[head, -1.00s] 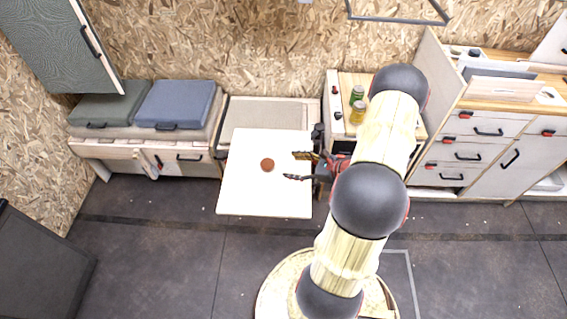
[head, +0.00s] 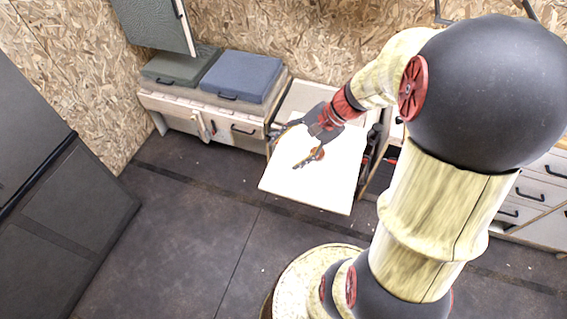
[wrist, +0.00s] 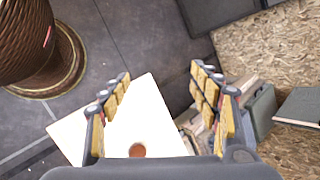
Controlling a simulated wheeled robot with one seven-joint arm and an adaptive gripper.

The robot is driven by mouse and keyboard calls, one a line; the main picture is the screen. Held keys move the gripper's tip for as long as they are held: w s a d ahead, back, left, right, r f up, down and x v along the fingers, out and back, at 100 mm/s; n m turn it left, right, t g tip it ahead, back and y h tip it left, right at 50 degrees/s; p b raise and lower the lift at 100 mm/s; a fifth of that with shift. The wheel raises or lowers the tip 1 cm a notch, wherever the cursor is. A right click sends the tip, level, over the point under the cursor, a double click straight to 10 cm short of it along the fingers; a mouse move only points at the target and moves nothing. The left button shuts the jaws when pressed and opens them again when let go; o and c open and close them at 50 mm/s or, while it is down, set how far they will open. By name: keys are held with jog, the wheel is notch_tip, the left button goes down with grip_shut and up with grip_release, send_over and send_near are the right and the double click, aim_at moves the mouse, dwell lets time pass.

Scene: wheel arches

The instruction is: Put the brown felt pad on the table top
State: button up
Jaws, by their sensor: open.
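The brown felt pad (wrist: 137,150) is a small round disc lying flat on the white table top (wrist: 75,135). In the head view the pad (head: 319,153) is partly hidden behind a finger of my gripper, and the table top (head: 335,185) spreads below and around it. My gripper (head: 291,149) is open and empty above the table top, its fingers pointing left. In the wrist view the fingers of my gripper (wrist: 162,95) are spread wide with nothing between them, and the pad shows near the bottom edge, close to the left finger.
Drawers (head: 540,190) stand at the right, partly hidden by my arm. A dark cabinet (head: 60,190) stands at the left. The floor in front is clear.

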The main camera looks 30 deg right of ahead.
jog(key=s+a+r+n+t+h, duration=0.1)
jog(key=s+a+r+n+h, duration=0.2)
jog(key=s+r+n, duration=0.3)
jog(key=s+a+r+n+t+h, duration=0.1)
jog(key=s+a+r+n+h, duration=0.2)
jog(key=s+a+r+n, duration=0.2)
notch_tip(320, 180, up, 3)
jog(key=n, duration=0.2)
jog(key=shift+s+a+n, duration=0.3)
jog(key=shift+s+a, duration=0.05)
jog(key=shift+a, duration=0.05)
